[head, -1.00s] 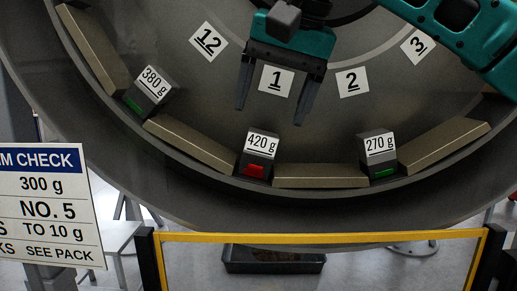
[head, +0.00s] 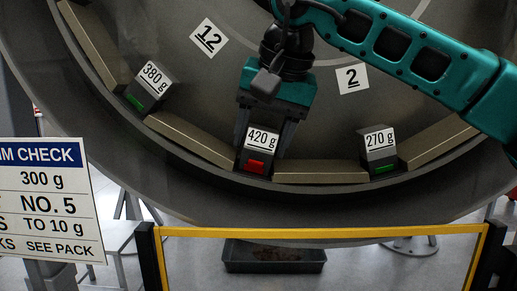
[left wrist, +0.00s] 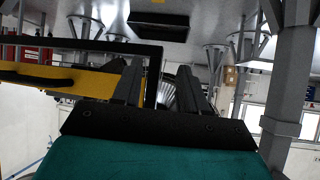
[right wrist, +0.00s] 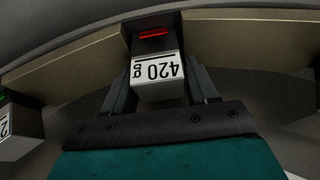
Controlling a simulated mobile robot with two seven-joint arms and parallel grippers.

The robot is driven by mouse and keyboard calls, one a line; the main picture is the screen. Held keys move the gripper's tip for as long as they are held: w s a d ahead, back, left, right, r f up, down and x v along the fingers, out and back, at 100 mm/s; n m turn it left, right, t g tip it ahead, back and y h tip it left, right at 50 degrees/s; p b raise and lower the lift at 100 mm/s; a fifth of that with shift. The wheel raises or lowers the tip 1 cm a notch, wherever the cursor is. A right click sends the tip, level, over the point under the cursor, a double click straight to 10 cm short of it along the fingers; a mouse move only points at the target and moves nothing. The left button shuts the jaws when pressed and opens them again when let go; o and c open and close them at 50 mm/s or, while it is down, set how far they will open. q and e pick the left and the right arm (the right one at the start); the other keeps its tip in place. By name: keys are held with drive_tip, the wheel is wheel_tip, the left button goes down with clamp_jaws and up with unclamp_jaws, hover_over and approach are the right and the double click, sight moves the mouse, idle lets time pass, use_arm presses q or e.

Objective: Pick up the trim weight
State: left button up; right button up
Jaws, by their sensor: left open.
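The trim weight marked 420 g (head: 259,152), a dark block with a white label and a lit red patch, sits on the ring's inner rim. It also shows in the right wrist view (right wrist: 156,70). My right gripper (head: 266,140) is over it, one finger on each side; the fingers look open, and contact is not clear. Two more weights with green patches sit on the rim: 380 g (head: 150,86) at left and 270 g (head: 380,151) at right. My left gripper (left wrist: 158,80) is open and empty in the left wrist view, away from the weights.
Tan strips (head: 322,172) line the rim between the weights. A check sign (head: 45,200) stands at left. A yellow-topped barrier (head: 330,237) and a dark tray (head: 275,257) are below.

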drive_tip(key=c, duration=0.9)
drive_tip(key=shift+r, duration=0.1)
drive_tip(key=shift+c, duration=0.3)
drive_tip(key=shift+r, duration=0.1)
